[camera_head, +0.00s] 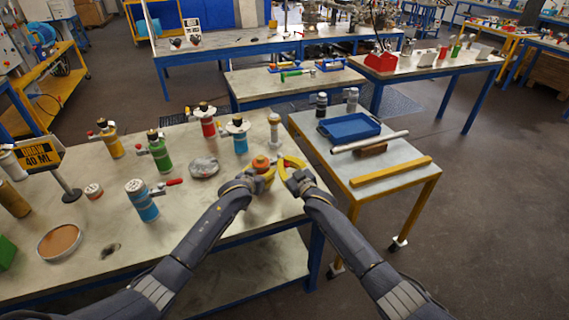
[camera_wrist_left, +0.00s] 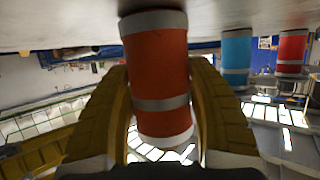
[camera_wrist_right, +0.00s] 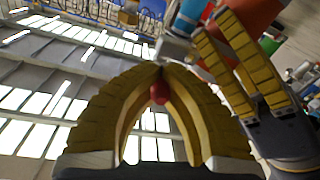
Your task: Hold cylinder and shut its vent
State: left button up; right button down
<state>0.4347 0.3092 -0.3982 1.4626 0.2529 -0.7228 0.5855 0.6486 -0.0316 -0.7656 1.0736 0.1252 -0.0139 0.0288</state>
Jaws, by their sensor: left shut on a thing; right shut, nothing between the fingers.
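An orange cylinder (camera_head: 261,163) stands near the right edge of the left table, partly hidden by my grippers. My left gripper (camera_head: 266,178) is shut around its side; the left wrist view shows the orange body (camera_wrist_left: 160,75) with grey bands between yellow fingers. My right gripper (camera_head: 285,163) is shut and empty beside the cylinder's upper part. In the right wrist view, a grey valve block (camera_wrist_right: 175,48) and a red lever tip (camera_wrist_right: 159,92) show at the shut fingertips; I cannot tell whether they touch. The vent's position is unclear.
Other vessels share the table: yellow (camera_head: 112,142), green (camera_head: 161,158), red (camera_head: 207,126), blue (camera_head: 239,141) and a nearer blue one (camera_head: 142,205) with a red lever. A cart (camera_head: 400,156) with a blue tray (camera_head: 349,128) is at right.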

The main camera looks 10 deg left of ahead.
aim_at(281, 156)
jog(key=shift+w+d+r+n+g+y, duration=0.1)
jog(key=shift+w+d+n+g+y, duration=0.1)
jog(key=shift+n+g+y, duration=0.55)
jog(key=shift+w+d+n+g+y, duration=0.1)
jog(key=shift+w+n+g+y, duration=0.1)
jog(key=shift+n+g+y, duration=0.5)
jog(key=shift+w+d+f+n+g+y, duration=0.25)
jog(key=shift+w+n+g+y, duration=0.15)
jog(key=shift+n+g+y, duration=0.4)
jog(key=shift+w+d+f+n+g+y, duration=0.1)
jog(key=shift+w+d+n+g+y, duration=0.25)
jog(key=shift+g, duration=0.7)
jog(key=shift+a, duration=0.1)
jog(key=shift+s+d+r+n+g+y, duration=0.1)
jog(key=shift+d+n+g+y, duration=0.1)
jog(key=shift+n+g+y, duration=0.4)
jog(key=c, duration=1.3)
grip_release()
jog(key=shift+d, duration=0.15)
